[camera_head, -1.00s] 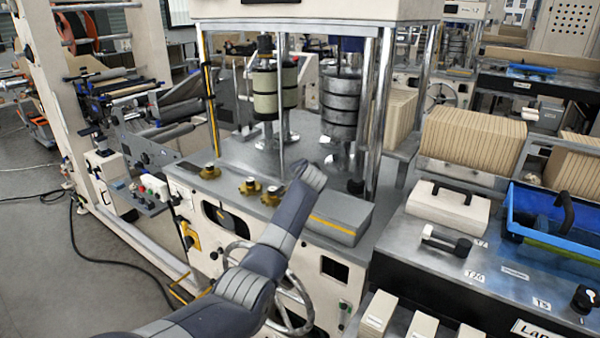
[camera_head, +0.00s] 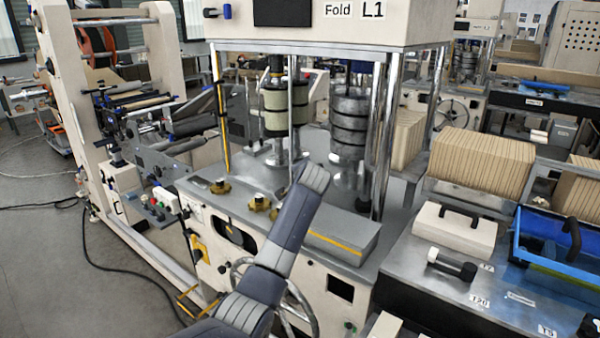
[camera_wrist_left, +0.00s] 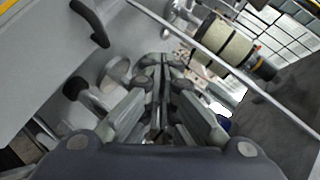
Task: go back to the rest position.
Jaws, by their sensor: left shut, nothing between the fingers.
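My left gripper (camera_wrist_left: 163,64) shows in the left wrist view with its fingers together and nothing between them. In the head view my left arm comes up from the bottom edge in front of the fold machine (camera_head: 340,25). Its upper end overlaps the machine's grey deck, and the gripper itself is hidden there. My right gripper is in neither view.
The machine deck carries brass knobs (camera_head: 220,186), a grey box with a yellow stripe (camera_head: 343,236) and stacked dark rings (camera_head: 350,122) between posts. A handwheel (camera_head: 238,268) is on its front. At right are a blue tray (camera_head: 560,268) and a white case (camera_head: 455,229).

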